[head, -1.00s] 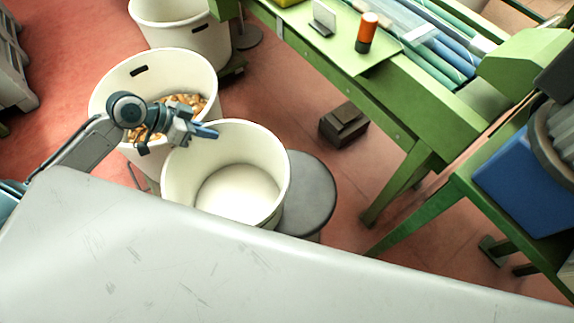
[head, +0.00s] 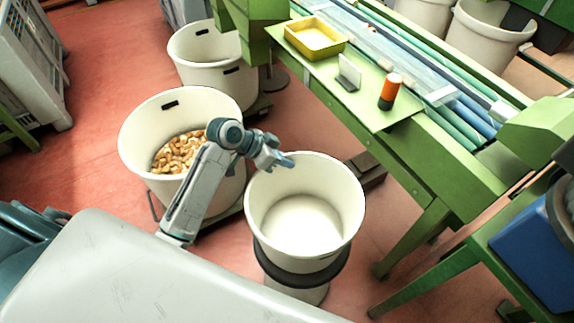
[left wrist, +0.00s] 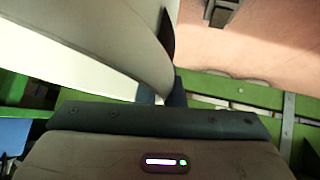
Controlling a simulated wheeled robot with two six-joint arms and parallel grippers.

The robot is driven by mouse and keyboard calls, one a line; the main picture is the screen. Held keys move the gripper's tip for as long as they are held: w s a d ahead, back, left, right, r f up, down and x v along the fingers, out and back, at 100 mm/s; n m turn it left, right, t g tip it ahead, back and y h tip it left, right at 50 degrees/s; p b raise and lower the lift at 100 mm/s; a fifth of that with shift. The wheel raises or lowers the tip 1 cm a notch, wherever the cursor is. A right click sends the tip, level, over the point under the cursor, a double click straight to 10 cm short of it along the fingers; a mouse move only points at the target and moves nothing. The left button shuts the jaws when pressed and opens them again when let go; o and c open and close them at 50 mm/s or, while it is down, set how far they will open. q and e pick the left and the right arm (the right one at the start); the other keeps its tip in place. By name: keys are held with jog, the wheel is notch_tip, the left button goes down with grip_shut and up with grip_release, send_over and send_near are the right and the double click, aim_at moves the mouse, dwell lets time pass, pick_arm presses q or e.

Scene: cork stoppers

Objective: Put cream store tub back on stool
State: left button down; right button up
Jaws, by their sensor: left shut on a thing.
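The cream tub (head: 305,218) is upright and empty inside. It is over the round dark stool (head: 290,283), whose seat edge shows around the tub's lower part. I cannot tell whether its base rests on the seat or hangs just above it. My left gripper (head: 281,160) is shut on the tub's rim at its upper left. In the left wrist view the tub's pale wall (left wrist: 80,45) fills the upper left, close to the gripper. My right gripper is not in view.
A cream tub of corks (head: 180,155) stands to the left, with another cream tub (head: 205,75) behind it. A green bench (head: 410,155) holds a yellow tray (head: 315,38) and an orange-black cylinder (head: 390,92). A blue bin (head: 540,250) is at right. Red floor is open at far left.

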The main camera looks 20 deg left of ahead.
aim_at(301, 173)
pick_arm(q)
jog(key=shift+w+d+f, duration=0.15)
jog(key=shift+w+d, duration=0.05)
jog(key=shift+d, duration=0.1)
notch_tip(301, 173, down, 3)
jog(key=shift+f, duration=0.15)
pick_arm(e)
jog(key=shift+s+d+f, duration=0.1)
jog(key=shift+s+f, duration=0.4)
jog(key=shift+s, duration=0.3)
pick_arm(q)
jog(key=shift+f, duration=0.1)
jog(key=c, duration=1.5)
grip_release()
jog(key=shift+c, duration=0.2)
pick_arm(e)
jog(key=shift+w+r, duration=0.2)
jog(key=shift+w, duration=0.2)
